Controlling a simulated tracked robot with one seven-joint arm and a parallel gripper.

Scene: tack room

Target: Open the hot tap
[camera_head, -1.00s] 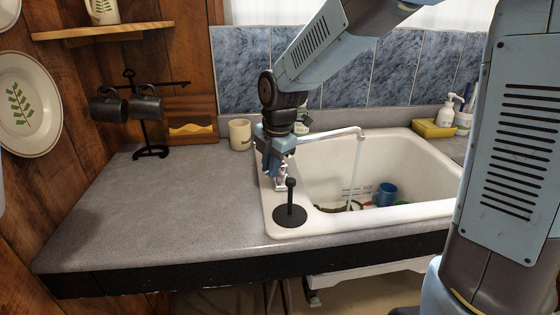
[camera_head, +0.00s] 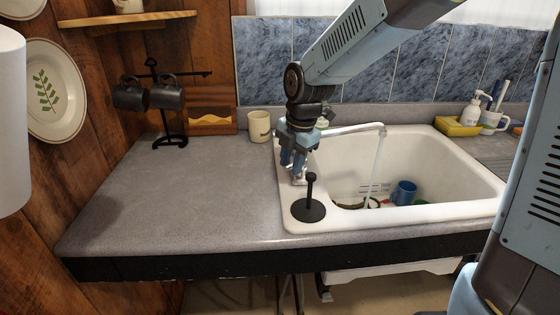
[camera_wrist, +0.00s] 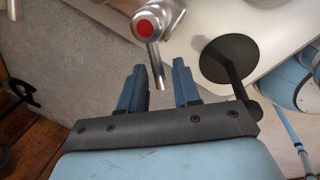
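The tap's silver lever handle (camera_wrist: 158,60) with a red dot on its cap (camera_wrist: 145,28) is in the wrist view, just ahead of my gripper (camera_wrist: 159,68). My gripper is open. The lever's tip reaches between the two blue fingertips, with a gap on each side. In the head view my gripper (camera_head: 293,162) points down over the tap's base (camera_head: 299,180) at the sink's left rim and hides much of the tap. The spout (camera_head: 355,130) reaches right over the sink (camera_head: 450,165), and a thin pale stream (camera_head: 377,165) falls from its end.
A black upright stand on a round base (camera_head: 308,208) is close to my gripper on the sink's rim. A cream mug (camera_head: 259,126) stands behind. A mug rack (camera_head: 165,110) is at the back left. The grey counter (camera_head: 180,200) is clear. A blue cup (camera_head: 404,192) is in the sink.

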